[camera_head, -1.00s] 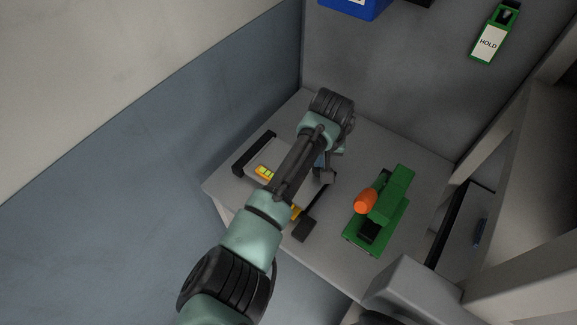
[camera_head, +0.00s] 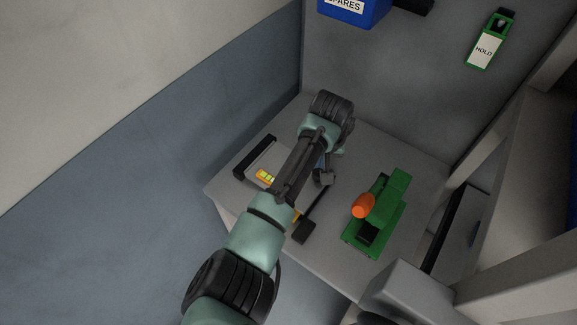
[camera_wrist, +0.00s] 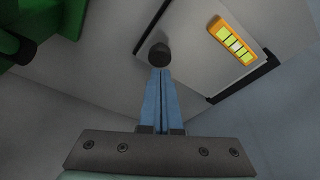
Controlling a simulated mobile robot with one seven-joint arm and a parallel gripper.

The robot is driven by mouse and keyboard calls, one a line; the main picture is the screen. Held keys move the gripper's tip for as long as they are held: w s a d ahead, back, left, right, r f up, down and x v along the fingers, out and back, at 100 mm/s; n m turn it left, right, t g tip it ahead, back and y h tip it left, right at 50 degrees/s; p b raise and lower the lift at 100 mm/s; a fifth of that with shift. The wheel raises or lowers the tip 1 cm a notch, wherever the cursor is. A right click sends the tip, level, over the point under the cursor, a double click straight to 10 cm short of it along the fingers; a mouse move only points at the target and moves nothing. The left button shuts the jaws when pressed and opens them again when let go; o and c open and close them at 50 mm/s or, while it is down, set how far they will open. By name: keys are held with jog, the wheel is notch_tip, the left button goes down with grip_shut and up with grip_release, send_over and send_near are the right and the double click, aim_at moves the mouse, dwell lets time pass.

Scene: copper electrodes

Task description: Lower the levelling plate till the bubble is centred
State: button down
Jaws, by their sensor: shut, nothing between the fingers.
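The levelling plate (camera_head: 258,161) is a grey plate with black edge bars on the bench top, partly hidden by my arm in the head view. It also shows in the wrist view (camera_wrist: 200,62). An orange spirit level (camera_head: 265,177) with a yellow-green vial lies on it, clearer in the wrist view (camera_wrist: 232,43); the bubble's exact position is too small to tell. A dark round knob (camera_wrist: 160,54) is right at the tips of my gripper (camera_wrist: 160,72). The blue fingers are together and empty; I cannot tell whether they touch the knob. In the head view my arm mostly hides them.
A green fixture with an orange handle (camera_head: 363,206) stands on the bench to the right. A blue SPARES box (camera_head: 352,12) and a green HOLD holder (camera_head: 488,48) are at the back panel. A pale post and shelf stand at the right.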

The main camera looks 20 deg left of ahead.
jog(key=p+v, duration=0.2)
jog(key=w+p+v, duration=0.1)
jog(key=p+v, duration=0.1)
jog(key=shift+a+r+p, duration=0.15)
jog(key=shift+r+p, duration=0.25)
jog(key=shift+r, duration=0.1)
dwell(0.3)
